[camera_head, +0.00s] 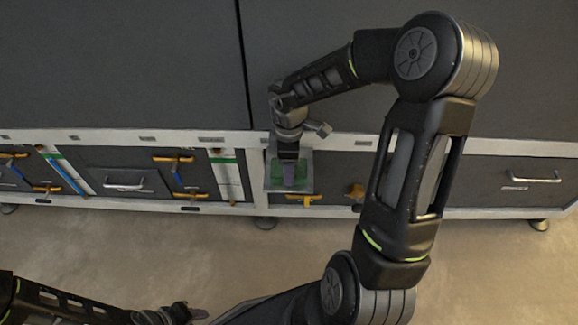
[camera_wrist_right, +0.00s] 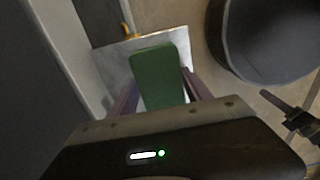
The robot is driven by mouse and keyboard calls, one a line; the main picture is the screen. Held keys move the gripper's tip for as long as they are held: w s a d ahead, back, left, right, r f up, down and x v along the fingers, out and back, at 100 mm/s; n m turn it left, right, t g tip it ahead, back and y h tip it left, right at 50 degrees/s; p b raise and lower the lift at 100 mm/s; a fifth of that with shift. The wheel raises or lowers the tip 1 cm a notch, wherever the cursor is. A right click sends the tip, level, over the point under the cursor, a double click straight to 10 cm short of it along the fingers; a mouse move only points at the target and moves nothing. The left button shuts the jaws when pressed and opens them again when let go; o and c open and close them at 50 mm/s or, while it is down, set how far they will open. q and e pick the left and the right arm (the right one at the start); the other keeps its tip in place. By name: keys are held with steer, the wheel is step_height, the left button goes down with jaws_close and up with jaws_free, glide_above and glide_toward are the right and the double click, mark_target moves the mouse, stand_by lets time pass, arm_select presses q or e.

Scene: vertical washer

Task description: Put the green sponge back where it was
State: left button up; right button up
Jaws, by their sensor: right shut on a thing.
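The green sponge (camera_wrist_right: 160,72) is between the two purple fingers of my right gripper (camera_wrist_right: 162,95) in the right wrist view. My right gripper is shut on it. In the head view the sponge (camera_head: 302,174) shows as green on both sides of the right gripper (camera_head: 289,180), which points down in front of the cabinet. A small light-grey metal tray (camera_wrist_right: 116,62) lies just behind and below the sponge. Whether the sponge touches it cannot be told. My left gripper (camera_head: 178,314) is low in the head view, away from the sponge, with its finger gap unclear.
The large dark cabinet (camera_head: 130,65) has a white-framed lower row with drawers, silver handles (camera_head: 535,178) and yellow-orange latches (camera_head: 303,198). The tray (camera_head: 272,183) juts from this row.

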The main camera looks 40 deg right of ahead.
steer(key=o, duration=1.2)
steer(key=shift+r, duration=0.1)
step_height(320, 180, up, 12)
steer(key=p, duration=0.4)
